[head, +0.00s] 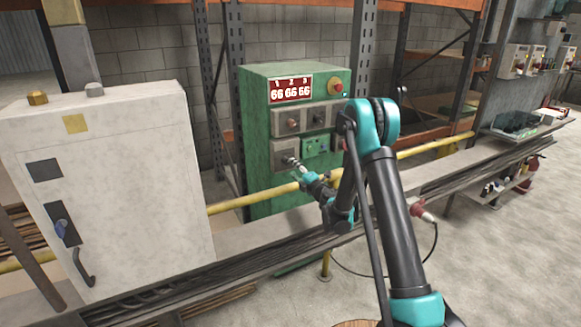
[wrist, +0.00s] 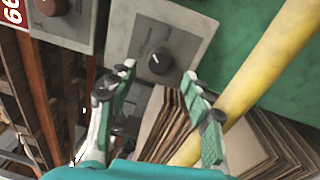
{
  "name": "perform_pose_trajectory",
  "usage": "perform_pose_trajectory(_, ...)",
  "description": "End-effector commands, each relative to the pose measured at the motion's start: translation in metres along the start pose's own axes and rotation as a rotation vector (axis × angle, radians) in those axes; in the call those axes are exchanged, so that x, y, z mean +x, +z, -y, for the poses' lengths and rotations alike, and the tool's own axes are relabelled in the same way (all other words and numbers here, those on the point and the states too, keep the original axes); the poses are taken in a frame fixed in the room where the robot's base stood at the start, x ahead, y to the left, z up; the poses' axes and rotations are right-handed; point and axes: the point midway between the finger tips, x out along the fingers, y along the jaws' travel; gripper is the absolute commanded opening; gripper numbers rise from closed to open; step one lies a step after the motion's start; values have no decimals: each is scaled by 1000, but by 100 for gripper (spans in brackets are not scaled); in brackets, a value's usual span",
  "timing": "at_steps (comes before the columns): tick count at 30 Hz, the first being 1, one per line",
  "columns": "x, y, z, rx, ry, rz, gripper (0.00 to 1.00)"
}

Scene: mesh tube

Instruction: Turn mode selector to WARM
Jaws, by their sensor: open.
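A green control cabinet (head: 257,107) stands in the middle of the head view. On its lower left grey plate (wrist: 200,24) is a round dark knob (wrist: 160,60) with small markings around it, too small to read. I cannot tell for certain that this is the mode selector, or which mark is WARM. My gripper (head: 297,166) is in front of that plate in the head view and partly hides the knob. In the wrist view my gripper (wrist: 158,76) is open, with its teal fingers spread to either side below the knob and nothing between them. Contact with the knob cannot be seen.
A yellow rail (head: 252,197) runs low in front of the cabinet, close to my gripper in the wrist view. More knobs (head: 293,124), a red button (head: 336,87) and a red display (head: 291,89) sit above. A white cabinet (head: 140,160) stands at left.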

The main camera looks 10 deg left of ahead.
Motion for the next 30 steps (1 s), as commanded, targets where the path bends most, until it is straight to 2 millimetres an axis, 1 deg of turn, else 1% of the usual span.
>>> perform_pose_trajectory(1, -8, 1, 0, 0, 0, 2, 50)
perform_pose_trajectory(3, -16, 1, 0, 0, 0, 2, 50)
perform_pose_trajectory(6, -24, 0, 0, 1, 0, 1, 50)
perform_pose_trajectory(9, -27, 0, 0, 1, 0, 0, 50)
perform_pose_trajectory(17, -27, 0, 0, 1, 0, 1, 50)
perform_pose_trajectory(20, -30, 6, -6, 16, 1, 21, 50)
perform_pose_trajectory(23, -39, 25, -23, 68, 7, 84, 50)
perform_pose_trajectory(25, -50, 46, -41, 127, 10, 157, 50)
perform_pose_trajectory(27, -67, 69, -58, 202, 12, 243, 50)
perform_pose_trajectory(29, -84, 89, -72, 271, 11, 321, 50)
perform_pose_trajectory(30, -96, 101, -79, 319, 9, 372, 50)
